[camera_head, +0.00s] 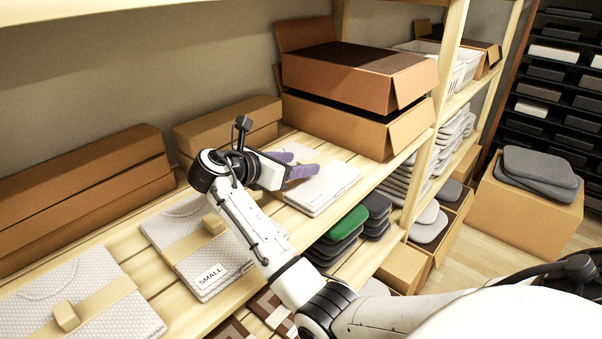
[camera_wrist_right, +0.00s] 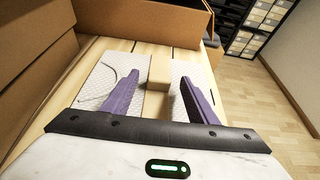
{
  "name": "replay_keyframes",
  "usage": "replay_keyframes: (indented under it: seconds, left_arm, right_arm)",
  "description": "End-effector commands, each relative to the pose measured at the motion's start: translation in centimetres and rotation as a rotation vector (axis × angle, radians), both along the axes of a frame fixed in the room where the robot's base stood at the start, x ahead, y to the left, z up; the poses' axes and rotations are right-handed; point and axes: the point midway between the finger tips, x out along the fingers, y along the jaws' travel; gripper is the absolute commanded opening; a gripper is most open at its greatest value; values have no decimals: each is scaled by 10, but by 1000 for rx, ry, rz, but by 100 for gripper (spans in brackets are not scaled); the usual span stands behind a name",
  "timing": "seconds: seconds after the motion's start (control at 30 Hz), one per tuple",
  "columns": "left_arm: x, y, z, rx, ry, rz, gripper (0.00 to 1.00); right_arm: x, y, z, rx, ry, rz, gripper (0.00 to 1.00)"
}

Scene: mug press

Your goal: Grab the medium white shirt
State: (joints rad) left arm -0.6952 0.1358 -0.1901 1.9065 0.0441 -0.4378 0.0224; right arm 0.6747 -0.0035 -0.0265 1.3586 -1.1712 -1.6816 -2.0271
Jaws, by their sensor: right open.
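A folded white shirt (camera_head: 328,188) lies on the wooden shelf below my right gripper (camera_head: 290,164). In the right wrist view, the shirt (camera_wrist_right: 192,74) has a tan band with a raised block (camera_wrist_right: 160,72). The purple fingers of the right gripper (camera_wrist_right: 160,80) are apart on either side of the block, with nothing visibly held. I cannot read a size label on this shirt. Another white shirt (camera_head: 190,235), labelled SMALL, lies to its left. A third white shirt (camera_head: 115,315) lies at the far left, its label out of view. My left gripper is not in view.
Long brown boxes (camera_head: 80,190) line the wall behind the shirts. Stacked open boxes (camera_head: 345,80) stand right of the gripper. Dark and green folded items (camera_head: 345,225) sit on the lower shelf. A box with grey items (camera_head: 525,210) stands on the floor at right.

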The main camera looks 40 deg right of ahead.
Motion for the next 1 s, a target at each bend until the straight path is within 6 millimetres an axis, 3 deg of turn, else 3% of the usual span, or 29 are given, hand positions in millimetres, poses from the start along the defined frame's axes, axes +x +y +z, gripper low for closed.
replay_keyframes:
  seconds: [0.3,0.6,0.87,1.0]
  left_arm:
    - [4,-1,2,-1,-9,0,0]
    - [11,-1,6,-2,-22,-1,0]
    - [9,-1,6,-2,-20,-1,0]
    - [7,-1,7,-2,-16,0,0]
  right_arm:
    - [1,-8,-3,0,0,0,53]
    - [1,-8,-3,0,-1,0,5]
    - [1,-8,1,-1,-3,0,5]
    - [2,-8,21,-2,-8,1,5]
